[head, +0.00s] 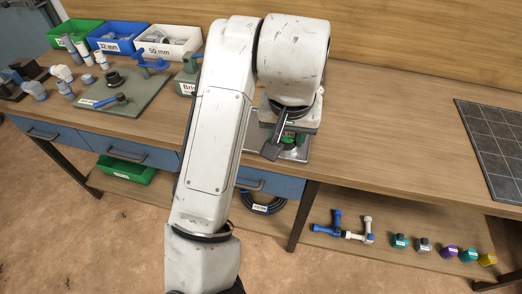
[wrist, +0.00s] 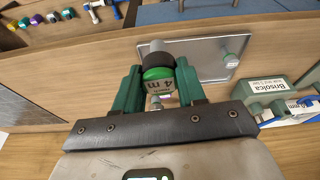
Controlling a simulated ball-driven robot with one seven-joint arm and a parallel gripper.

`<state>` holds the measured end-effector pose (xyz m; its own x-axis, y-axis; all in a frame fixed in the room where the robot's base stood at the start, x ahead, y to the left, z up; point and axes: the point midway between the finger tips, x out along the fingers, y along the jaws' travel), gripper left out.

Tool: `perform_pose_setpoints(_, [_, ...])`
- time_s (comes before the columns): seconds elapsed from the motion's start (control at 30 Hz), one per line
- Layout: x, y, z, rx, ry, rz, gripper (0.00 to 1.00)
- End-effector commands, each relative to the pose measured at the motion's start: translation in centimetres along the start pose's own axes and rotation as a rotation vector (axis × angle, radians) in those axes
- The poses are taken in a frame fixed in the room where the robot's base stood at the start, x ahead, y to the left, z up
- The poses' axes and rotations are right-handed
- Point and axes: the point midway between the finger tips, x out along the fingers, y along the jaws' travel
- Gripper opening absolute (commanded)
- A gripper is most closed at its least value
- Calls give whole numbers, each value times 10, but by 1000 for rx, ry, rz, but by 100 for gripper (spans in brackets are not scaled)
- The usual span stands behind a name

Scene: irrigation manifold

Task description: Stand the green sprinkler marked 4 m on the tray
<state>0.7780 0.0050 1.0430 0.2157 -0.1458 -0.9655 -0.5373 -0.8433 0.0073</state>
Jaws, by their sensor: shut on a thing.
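In the wrist view my gripper (wrist: 158,68) has its two green fingers shut on the green sprinkler (wrist: 158,86), whose pale label reads 4 m. The sprinkler has a dark grey end and a green band. The grey metal tray (wrist: 206,68) shows behind it in the wrist view; I cannot tell whether they touch. In the head view my gripper (head: 279,146) is over the tray (head: 298,155) at the bench's front edge. The arm hides much of the tray, and a bit of green shows beside the fingers.
A green-grey mat (head: 130,100) with fittings lies left, and a dark tiled panel (head: 495,140) lies right. The bench between tray and panel is clear.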

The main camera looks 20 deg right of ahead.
Motion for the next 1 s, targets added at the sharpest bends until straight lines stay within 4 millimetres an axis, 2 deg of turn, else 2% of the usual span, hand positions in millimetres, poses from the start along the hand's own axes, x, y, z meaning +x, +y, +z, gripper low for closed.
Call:
perform_pose_setpoints(0.1, [-12, 4, -5, 55, 7, 8, 3])
perform_pose_setpoints(0.2, [-8, 0, -14, 64, 6, 13, 3])
perform_pose_setpoints(0.6, [44, -41, -66, 60, 5, 14, 3])
perform_pose_setpoints(1.0, [97, -65, -88, 61, 5, 10, 3])
